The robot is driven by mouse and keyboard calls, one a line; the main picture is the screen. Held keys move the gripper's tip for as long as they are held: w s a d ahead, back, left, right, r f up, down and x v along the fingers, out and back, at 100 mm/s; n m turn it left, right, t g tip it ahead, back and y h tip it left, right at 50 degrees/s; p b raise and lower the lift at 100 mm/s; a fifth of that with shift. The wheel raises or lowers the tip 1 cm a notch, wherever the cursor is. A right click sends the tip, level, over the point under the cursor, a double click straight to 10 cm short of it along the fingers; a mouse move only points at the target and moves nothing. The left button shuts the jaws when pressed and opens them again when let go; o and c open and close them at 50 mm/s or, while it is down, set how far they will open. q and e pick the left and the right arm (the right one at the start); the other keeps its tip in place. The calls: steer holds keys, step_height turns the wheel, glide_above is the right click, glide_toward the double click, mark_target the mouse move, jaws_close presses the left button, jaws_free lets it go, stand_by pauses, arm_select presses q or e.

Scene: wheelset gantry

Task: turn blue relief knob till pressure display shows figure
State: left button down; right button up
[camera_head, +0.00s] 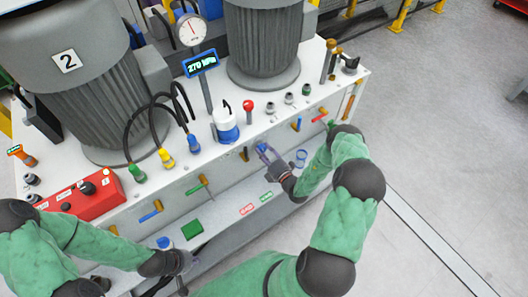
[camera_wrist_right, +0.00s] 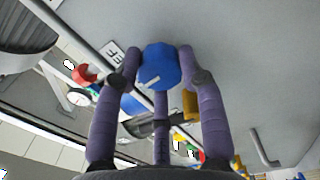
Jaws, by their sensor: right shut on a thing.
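The blue relief knob (camera_wrist_right: 160,66) sits between the fingertips of my right gripper (camera_wrist_right: 162,72) in the right wrist view. Two fingers flank it and a third lies below it; the gripper is shut on it. A pale mark shows on the knob's face. In the head view my right gripper (camera_head: 265,153) is at the front face of the white bench, and the knob is mostly hidden there. The pressure display (camera_head: 200,63) is a blue-framed panel on a post, appearing to read 270 with a unit. My left gripper (camera_head: 185,264) is low at the front left, its fingers unclear.
Hoses, a blue-and-white canister (camera_head: 226,122) and a red-topped lever (camera_head: 248,106) stand on the bench top. A red box (camera_head: 84,190) is at left. Coloured valve handles line the front face. Open floor lies to the right.

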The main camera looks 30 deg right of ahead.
steer(key=o, duration=1.1)
steer(key=shift+o, duration=0.2)
steer(key=s+d, duration=0.1)
steer(key=s, duration=1.1)
steer(key=shift+f, duration=0.15)
